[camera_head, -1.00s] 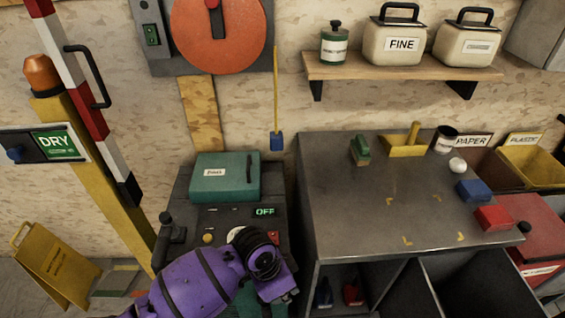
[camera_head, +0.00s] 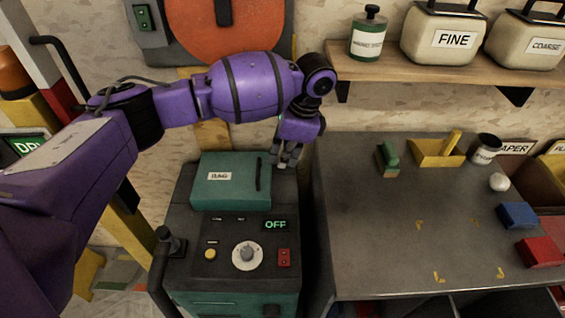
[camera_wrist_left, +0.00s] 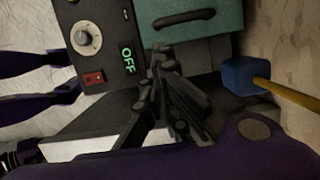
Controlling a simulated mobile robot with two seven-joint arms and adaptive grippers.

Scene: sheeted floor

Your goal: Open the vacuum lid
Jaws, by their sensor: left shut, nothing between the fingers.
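The vacuum (camera_head: 225,290) is a dark box-shaped unit with a green lid (camera_head: 222,184) on top, and the lid is down. A black handle (camera_head: 259,173) runs along the lid's right side. It also shows in the left wrist view (camera_wrist_left: 184,18). My left gripper (camera_head: 285,160) is shut and empty, pointing down just right of the lid's back right corner. In the left wrist view the gripper (camera_wrist_left: 160,55) is close to the lid, apparently apart from the handle. My right gripper is not in view.
The panel has a display reading OFF (camera_head: 275,225), a dial (camera_head: 246,254) and a red switch (camera_head: 284,257). A workbench (camera_head: 385,240) with blocks stands close on the right. A blue-ended yellow rod (camera_wrist_left: 245,76) hangs near my gripper.

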